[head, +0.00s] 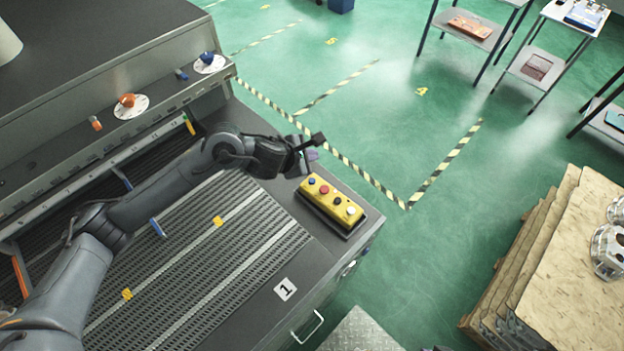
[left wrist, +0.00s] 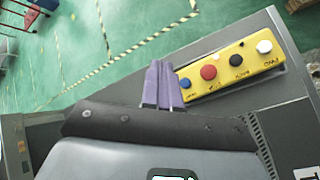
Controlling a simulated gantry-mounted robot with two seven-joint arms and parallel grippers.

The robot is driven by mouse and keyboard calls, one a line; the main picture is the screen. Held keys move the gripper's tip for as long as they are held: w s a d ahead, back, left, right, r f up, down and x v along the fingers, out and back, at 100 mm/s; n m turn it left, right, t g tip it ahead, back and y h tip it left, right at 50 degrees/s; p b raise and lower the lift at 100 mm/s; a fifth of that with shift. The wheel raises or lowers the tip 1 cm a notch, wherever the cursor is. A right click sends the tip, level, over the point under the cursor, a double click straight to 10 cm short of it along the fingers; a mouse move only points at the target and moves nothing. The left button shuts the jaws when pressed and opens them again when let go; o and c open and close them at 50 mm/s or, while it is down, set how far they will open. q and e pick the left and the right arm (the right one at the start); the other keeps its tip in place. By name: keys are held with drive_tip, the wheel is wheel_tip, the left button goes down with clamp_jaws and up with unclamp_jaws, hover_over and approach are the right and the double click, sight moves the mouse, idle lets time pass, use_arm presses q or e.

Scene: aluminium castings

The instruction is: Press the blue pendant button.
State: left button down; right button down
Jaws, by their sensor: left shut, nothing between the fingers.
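The yellow pendant (head: 332,203) lies on the grey bench near its right corner, with a row of blue, red, black and white buttons. The blue button (head: 312,181) is at the end nearest my left gripper (head: 312,154). In the left wrist view the blue button (left wrist: 185,83) sits just right of the purple fingertips (left wrist: 160,68), with the pendant (left wrist: 232,68) stretching away to the right. My left gripper is shut and empty, above and beside the blue-button end. I cannot tell the exact height gap. The right gripper is not in view.
The slatted bench top (head: 190,250) lies below my left arm. A control panel with an orange knob (head: 127,100) and a blue knob (head: 207,58) is at the back. Pallets with castings (head: 608,252) stand at right. Open green floor (head: 420,140) lies beyond the bench edge.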

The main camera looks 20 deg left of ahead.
use_arm(q)
drive_tip(key=b, duration=0.6)
hover_over(310, 183)
wheel_tip(310, 183, down, 8)
drive_tip(key=shift+r, duration=0.1)
drive_tip(key=shift+f, duration=0.45)
idle(0.4)
idle(0.8)
drive_tip(key=shift+b, duration=0.35)
drive_tip(key=shift+f+b, duration=0.4)
drive_tip(key=shift+b, duration=0.15)
